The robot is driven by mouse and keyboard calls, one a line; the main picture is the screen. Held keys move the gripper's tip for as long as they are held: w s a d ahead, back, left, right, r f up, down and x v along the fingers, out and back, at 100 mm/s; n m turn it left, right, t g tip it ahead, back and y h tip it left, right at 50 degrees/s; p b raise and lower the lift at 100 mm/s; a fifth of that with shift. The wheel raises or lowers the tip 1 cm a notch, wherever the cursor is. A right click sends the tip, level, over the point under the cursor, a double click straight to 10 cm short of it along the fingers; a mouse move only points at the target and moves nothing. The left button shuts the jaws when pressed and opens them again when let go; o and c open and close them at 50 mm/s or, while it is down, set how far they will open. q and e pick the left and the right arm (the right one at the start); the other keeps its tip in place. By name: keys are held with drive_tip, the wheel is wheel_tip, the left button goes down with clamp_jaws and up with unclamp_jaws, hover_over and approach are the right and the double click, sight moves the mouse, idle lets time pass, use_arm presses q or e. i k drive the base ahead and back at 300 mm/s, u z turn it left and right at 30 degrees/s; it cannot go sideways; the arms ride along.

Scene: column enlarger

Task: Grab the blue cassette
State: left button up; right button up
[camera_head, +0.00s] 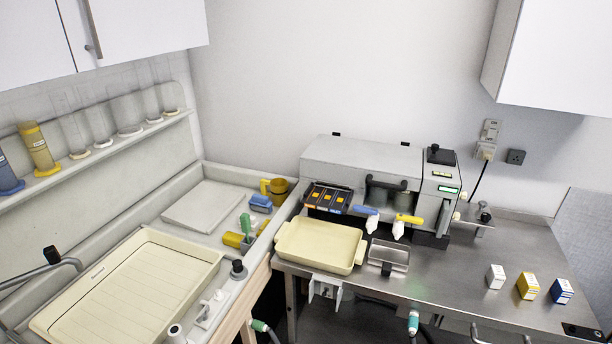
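A small blue and white box (561,291) stands upright on the steel counter at the right; it is the rightmost of three similar boxes and may be the blue cassette. A yellow and white box (528,286) and a white box (496,277) stand to its left, apart from it. Another small blue object (260,203) lies on the sink ledge left of the counter; I cannot tell whether it is a cassette. Neither of my grippers shows in the head view.
A grey machine (365,175) stands at the back of the steel counter (455,290). A cream tray (320,245) lies in front of it, beside a small metal dish (388,256). A large cream tray (130,290) fills the left sink. The counter around the three boxes is clear.

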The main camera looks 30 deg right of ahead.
sight(561, 292)
drive_tip(key=z, duration=3.15)
drive_tip(key=i, duration=0.05)
drive_tip(key=z, duration=0.55)
